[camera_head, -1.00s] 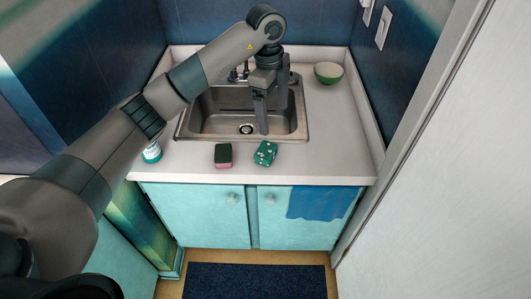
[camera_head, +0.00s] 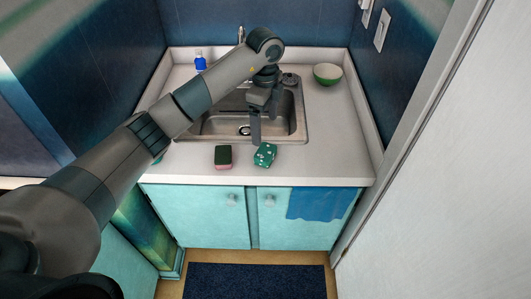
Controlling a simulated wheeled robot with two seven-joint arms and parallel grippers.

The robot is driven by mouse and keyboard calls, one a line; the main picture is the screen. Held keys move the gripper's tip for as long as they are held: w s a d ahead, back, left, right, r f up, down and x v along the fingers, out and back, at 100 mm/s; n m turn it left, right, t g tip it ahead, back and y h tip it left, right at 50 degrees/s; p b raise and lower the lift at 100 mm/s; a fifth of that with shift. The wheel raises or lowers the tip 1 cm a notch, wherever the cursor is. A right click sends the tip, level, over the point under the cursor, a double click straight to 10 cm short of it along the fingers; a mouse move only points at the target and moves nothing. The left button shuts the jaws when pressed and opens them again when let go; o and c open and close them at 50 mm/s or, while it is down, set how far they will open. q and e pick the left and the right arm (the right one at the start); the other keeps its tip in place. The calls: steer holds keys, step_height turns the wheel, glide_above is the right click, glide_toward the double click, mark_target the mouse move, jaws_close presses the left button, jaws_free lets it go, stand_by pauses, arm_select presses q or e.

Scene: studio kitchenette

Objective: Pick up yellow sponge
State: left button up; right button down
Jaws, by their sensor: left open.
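No plainly yellow sponge shows in the head view. A small block with a dark top and a pink front edge (camera_head: 223,157), sponge-like, lies on the counter in front of the sink. A green block with white spots (camera_head: 265,154) lies to its right. My left gripper (camera_head: 264,130) points down over the front part of the sink, open, with nothing between its fingers. Its fingertips are just behind the green block, and I cannot tell how high they are above it. My right gripper is not in view.
The steel sink (camera_head: 299,120) is partly hidden by my left arm. A green and white bowl (camera_head: 327,74) stands at the back right, a blue bottle (camera_head: 200,61) at the back left. A blue towel (camera_head: 319,203) hangs on the cabinet. The front right counter is clear.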

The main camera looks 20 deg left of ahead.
arm_select(q)
steer(key=p, duration=0.2)
glide_above(265, 151)
step_height(265, 151, down, 5)
steer(key=shift+f, duration=0.8)
steer(key=shift+f+p, duration=0.35)
steer(key=shift+f, duration=0.05)
step_height(265, 151, down, 3)
steer(key=shift+s+d+f+p, duration=0.1)
steer(key=shift+p, duration=0.65)
steer(key=shift+f, duration=0.6)
